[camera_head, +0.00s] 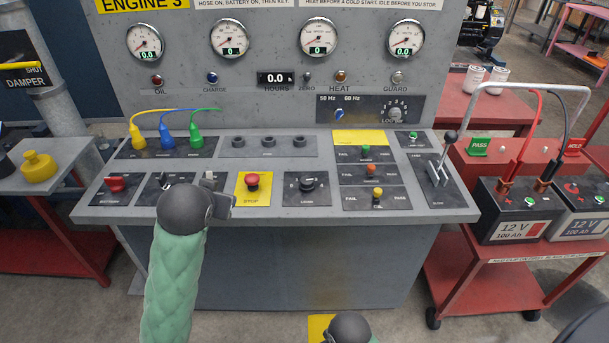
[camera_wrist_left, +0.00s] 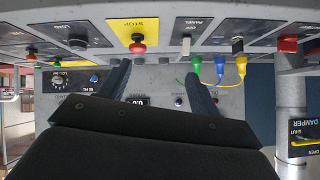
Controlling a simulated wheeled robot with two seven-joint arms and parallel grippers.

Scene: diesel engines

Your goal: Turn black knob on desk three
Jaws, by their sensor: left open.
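Desk three (camera_head: 225,216) is a grey console marked ENGINE 3. Its black knob (camera_head: 307,182) sits on a dark plate lettered LOAD, right of the red stop button. The knob also shows in the left wrist view (camera_wrist_left: 78,42), which is upside down. My left gripper (camera_head: 218,192) is over the desk's front row, left of the stop button and apart from the knob. In the left wrist view my left gripper (camera_wrist_left: 157,72) has its two fingers spread with nothing between them. My right arm's dark wrist (camera_head: 348,328) shows at the bottom edge; its fingers cannot be made out.
A red stop button (camera_head: 252,181) on a yellow plate stands between my left gripper and the knob. Switches (camera_head: 376,193) and a lever (camera_head: 437,172) lie to the right. Coloured plugs (camera_head: 166,137) stand behind. A red cart with batteries (camera_head: 515,209) is at right.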

